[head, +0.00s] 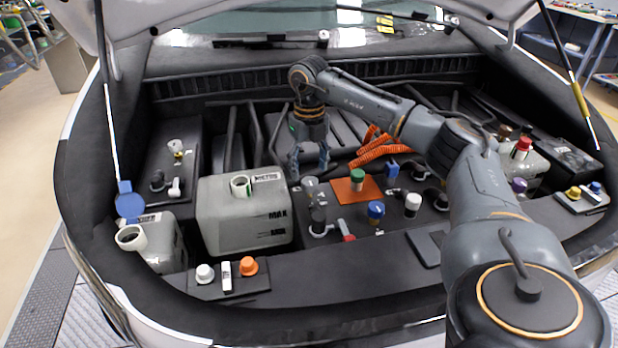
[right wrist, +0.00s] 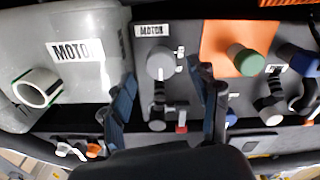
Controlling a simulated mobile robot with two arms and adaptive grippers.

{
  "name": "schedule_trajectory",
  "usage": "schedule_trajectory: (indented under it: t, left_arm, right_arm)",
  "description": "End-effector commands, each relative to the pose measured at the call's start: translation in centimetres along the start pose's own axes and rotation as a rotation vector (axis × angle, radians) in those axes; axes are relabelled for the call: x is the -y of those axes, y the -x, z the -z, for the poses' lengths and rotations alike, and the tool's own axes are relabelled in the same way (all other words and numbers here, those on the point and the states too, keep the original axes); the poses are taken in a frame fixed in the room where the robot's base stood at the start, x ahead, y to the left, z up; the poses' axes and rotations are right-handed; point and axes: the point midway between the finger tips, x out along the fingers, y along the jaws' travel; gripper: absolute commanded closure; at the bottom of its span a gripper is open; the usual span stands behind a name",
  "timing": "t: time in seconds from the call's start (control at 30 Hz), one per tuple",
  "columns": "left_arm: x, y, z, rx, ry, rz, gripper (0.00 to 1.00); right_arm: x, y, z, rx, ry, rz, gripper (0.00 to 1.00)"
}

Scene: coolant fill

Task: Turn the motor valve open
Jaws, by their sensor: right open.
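A dark panel with a MOTOR label (right wrist: 152,30) carries a round grey cap (right wrist: 160,62) with a small side fitting. The cap also shows in the head view (head: 311,185). Which part is the motor valve I cannot tell for sure. My right gripper (head: 309,165) is open and points down above and behind the cap. In the right wrist view its fingers (right wrist: 161,75) lie either side of the cap, apparently empty. My left gripper is not in view.
A grey tank marked MOTOR (head: 240,215) stands left of the panel. A green cap (head: 357,176) on an orange plate, a blue knob (head: 376,209) and a white knob (head: 412,201) stand to the right. Orange coiled hose (head: 372,150) lies behind. The raised hood is overhead.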

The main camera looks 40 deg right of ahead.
Motion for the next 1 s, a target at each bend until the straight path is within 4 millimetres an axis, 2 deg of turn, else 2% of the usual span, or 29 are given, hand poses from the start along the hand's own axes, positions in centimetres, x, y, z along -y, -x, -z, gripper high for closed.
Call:
schedule_trajectory:
  t: [0.03, 0.2, 0.37, 0.6, 0.63, 0.9, 1.0]
  left_arm:
    - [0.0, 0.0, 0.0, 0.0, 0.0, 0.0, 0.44]
    - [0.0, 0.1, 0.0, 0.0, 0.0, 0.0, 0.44]
    - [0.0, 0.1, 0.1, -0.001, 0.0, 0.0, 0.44]
    - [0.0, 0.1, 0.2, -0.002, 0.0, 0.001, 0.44]
    - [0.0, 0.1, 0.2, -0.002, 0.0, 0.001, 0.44]
    - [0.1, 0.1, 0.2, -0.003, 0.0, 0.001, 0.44]
    - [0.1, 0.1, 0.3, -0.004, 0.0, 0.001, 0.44]
  right_arm:
    - [0.0, -1.0, 0.1, -0.003, 0.0, 0.001, 0.39]
    - [0.0, -3.1, 0.0, -0.001, 0.0, 0.0, 0.39]
    - [0.0, -3.8, 0.0, 0.001, 0.0, -0.001, 0.39]
    - [0.0, -3.9, 0.0, 0.001, 0.0, -0.001, 0.39]
    - [0.0, -3.9, 0.0, 0.001, 0.0, 0.0, 0.41]
    - [0.0, -3.9, 0.0, 0.001, 0.0, 0.0, 0.94]
    - [0.0, -3.9, 0.0, 0.001, 0.001, 0.0, 0.94]
